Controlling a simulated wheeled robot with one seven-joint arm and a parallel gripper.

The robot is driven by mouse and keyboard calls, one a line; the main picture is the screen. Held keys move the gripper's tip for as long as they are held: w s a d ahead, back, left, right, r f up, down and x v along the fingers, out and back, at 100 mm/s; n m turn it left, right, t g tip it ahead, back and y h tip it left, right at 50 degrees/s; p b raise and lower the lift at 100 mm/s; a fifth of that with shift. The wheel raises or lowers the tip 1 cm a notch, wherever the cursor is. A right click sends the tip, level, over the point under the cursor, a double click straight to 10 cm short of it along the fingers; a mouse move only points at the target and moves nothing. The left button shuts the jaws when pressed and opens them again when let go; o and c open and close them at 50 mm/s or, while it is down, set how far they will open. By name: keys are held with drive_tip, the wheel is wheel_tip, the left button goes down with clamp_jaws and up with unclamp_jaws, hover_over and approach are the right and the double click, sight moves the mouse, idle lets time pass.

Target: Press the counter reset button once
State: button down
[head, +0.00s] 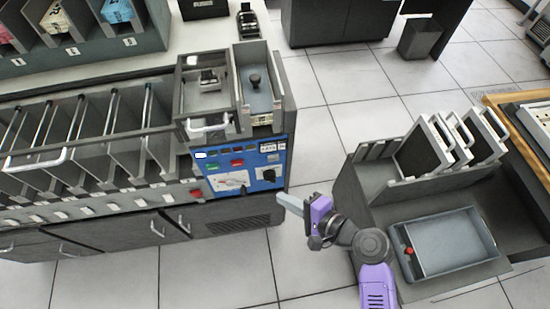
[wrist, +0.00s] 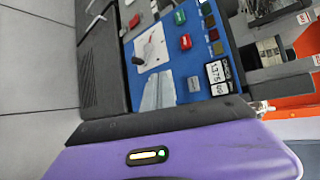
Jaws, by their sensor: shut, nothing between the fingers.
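The blue control panel (head: 246,180) is on the front of the machine, and it also shows turned sideways in the wrist view (wrist: 128,48). Its white counter display (head: 268,147) is at the panel's upper right; in the wrist view the counter (wrist: 218,76) shows digits. A small dark button (wrist: 193,84) sits beside the counter; I cannot read a label on it. My gripper (head: 280,194) is shut and empty, in front of the panel's lower right. Its grey fingers (wrist: 158,74) point at the panel in the wrist view; I cannot tell any contact.
The panel also has a red button (wrist: 185,42), a green button (wrist: 180,17), a dial gauge (head: 230,182) and a black knob (head: 267,175). A cart with a grey tray (head: 455,245) stands right of my arm. Tiled floor (head: 350,95) lies open behind.

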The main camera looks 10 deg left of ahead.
drive_tip(key=b, duration=0.2)
approach(269, 162)
drive_tip(key=a+f, duration=0.3)
drive_tip(key=a, duration=0.1)
drive_tip(key=shift+w+r+b, duration=0.2)
drive_tip(key=shift+w+b, duration=0.1)
drive_tip(key=shift+w, duration=0.4)
drive_tip(key=shift+w+a, duration=0.1)
drive_tip(key=shift+w, duration=0.05)
idle(1.2)
drive_tip(key=shift+w, duration=0.25)
drive_tip(key=shift+w+a, duration=0.2)
drive_tip(key=shift+w, duration=0.25)
idle(0.8)
drive_tip(key=shift+s, duration=0.1)
drive_tip(key=shift+s+d+p, duration=0.25)
drive_tip(key=shift+s+p, duration=0.15)
drive_tip(key=shift+s, duration=0.35)
